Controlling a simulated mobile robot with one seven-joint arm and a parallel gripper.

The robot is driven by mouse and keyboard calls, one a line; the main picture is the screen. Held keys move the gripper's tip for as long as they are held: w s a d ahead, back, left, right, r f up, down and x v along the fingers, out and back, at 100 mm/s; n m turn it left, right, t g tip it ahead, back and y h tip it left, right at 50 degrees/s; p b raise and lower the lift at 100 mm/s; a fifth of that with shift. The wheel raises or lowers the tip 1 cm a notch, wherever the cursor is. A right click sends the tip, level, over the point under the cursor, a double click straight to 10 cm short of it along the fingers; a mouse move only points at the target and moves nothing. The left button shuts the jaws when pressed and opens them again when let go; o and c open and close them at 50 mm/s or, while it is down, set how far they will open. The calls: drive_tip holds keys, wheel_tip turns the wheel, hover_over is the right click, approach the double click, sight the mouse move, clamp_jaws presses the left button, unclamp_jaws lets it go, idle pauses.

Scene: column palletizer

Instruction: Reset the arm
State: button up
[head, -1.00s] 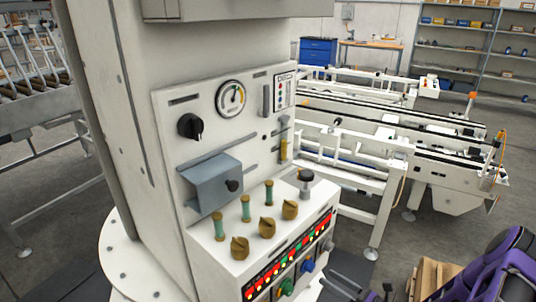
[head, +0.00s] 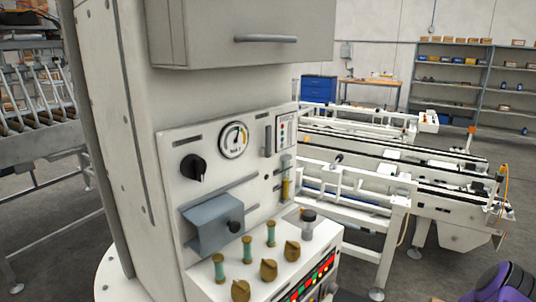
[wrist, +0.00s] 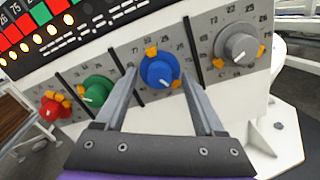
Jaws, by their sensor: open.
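In the head view only a purple part of my arm (head: 505,283) shows at the bottom right corner, and the gripper is out of that view.
A green knob (wrist: 97,90) and a red knob (wrist: 55,107) are left of the blue one, a grey knob (wrist: 238,45) right. The control column (head: 160,160) stands close in front. A white conveyor (head: 400,170) stands behind, right.

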drive_tip(key=s+d+n+p, duration=0.1)
drive_tip(key=s+d+n, duration=0.5)
drive_tip(key=s+d, duration=0.3)
drive_tip(key=shift+d, duration=0.45)
idle(2.0)
drive_tip(key=shift+a, duration=0.15)
